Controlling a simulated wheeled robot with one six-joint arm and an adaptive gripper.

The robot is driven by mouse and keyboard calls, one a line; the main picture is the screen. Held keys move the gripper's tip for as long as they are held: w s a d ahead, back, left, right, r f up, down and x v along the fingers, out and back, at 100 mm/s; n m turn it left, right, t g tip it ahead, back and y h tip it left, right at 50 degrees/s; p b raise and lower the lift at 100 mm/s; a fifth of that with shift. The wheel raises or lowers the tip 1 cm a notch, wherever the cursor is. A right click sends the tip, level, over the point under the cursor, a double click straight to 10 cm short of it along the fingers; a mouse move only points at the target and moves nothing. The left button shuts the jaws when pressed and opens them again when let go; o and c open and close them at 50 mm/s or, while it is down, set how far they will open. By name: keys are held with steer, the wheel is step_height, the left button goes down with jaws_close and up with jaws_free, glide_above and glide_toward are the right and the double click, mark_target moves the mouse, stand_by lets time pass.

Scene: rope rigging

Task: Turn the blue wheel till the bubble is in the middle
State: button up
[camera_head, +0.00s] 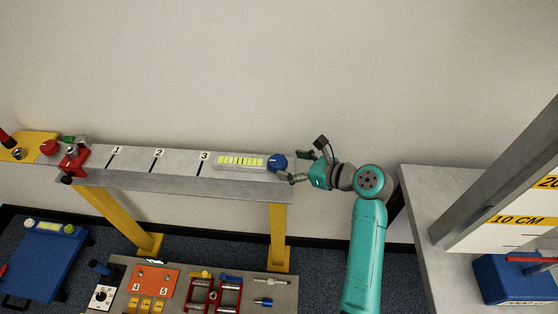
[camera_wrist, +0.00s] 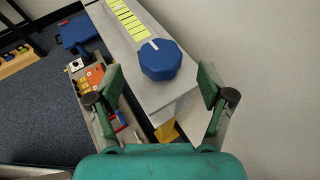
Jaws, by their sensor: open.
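The blue wheel (camera_head: 277,162) is at the right end of the grey beam, beside the yellow-green bubble level (camera_head: 240,161). In the wrist view the blue wheel (camera_wrist: 160,60) is a faceted knob with a white mark on its upper left, and the level (camera_wrist: 128,19) lies beyond it. The bubble cannot be made out in either view. My gripper (camera_head: 293,168) is open at the right of the wheel. In the wrist view my gripper (camera_wrist: 160,88) has its fingers wide apart, with the wheel ahead between them and not visibly touched.
The beam (camera_head: 180,159) carries marks 1, 2 and 3 and a red clamp (camera_head: 73,158) at its left. A low bench (camera_head: 215,277) with tools stands below. At the right are a grey table (camera_head: 420,210) and a blue block (camera_head: 512,278). The wall behind is bare.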

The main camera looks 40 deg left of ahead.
mark_target(280, 162)
steer(key=shift+x, duration=2.6)
steer(key=c, duration=1.2)
